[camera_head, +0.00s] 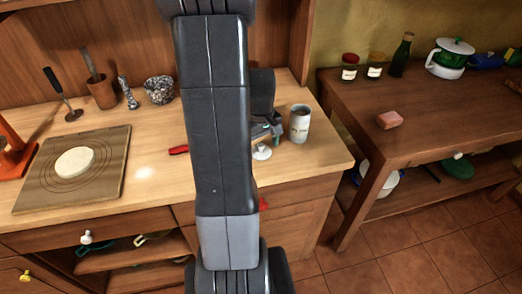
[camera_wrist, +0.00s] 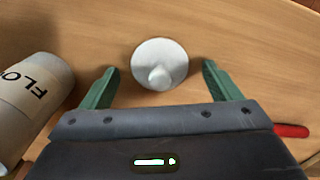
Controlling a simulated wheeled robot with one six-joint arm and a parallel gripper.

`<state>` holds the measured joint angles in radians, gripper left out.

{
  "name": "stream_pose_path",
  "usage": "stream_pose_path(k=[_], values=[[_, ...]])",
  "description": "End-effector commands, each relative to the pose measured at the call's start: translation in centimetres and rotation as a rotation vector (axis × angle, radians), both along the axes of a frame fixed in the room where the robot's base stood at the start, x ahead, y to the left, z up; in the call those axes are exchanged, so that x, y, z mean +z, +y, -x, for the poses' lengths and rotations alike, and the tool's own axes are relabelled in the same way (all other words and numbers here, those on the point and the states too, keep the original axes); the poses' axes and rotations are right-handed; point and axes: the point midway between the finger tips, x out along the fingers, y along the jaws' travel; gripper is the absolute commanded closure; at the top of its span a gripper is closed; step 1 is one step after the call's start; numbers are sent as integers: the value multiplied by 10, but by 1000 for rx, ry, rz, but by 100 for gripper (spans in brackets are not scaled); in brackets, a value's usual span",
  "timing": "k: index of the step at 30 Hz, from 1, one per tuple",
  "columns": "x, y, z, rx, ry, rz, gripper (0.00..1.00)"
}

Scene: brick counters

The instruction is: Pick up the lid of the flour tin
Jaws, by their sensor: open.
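The white round lid with a small knob (camera_wrist: 160,62) lies on the wooden counter in the wrist view, between and just beyond my two fingertips. In the head view the lid (camera_head: 262,152) shows just right of my arm. My gripper (camera_wrist: 160,84) is open, with its green fingers apart on either side of the lid and nothing held. The flour tin (camera_wrist: 32,88), pale with dark lettering, is at the left in the wrist view. In the head view the tin (camera_head: 299,123) stands upright with its top uncovered, right of my gripper.
A red-handled item (camera_head: 179,150) lies left of my arm; its red end (camera_wrist: 291,131) shows at right in the wrist view. A board with dough (camera_head: 112,183) is at left. Another counter (camera_head: 450,105) with jars and a pink block (camera_head: 389,120) stands at right.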

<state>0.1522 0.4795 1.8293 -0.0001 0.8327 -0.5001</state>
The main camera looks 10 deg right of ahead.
Motion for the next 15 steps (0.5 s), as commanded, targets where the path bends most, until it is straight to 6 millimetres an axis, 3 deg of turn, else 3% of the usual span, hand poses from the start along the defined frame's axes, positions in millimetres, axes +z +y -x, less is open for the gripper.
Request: stream_pose_path(k=[2,9,15], values=[[0,0,0,0,0,0,18],[0,0,0,0,0,0,64],[0,0,0,0,0,0,64]])
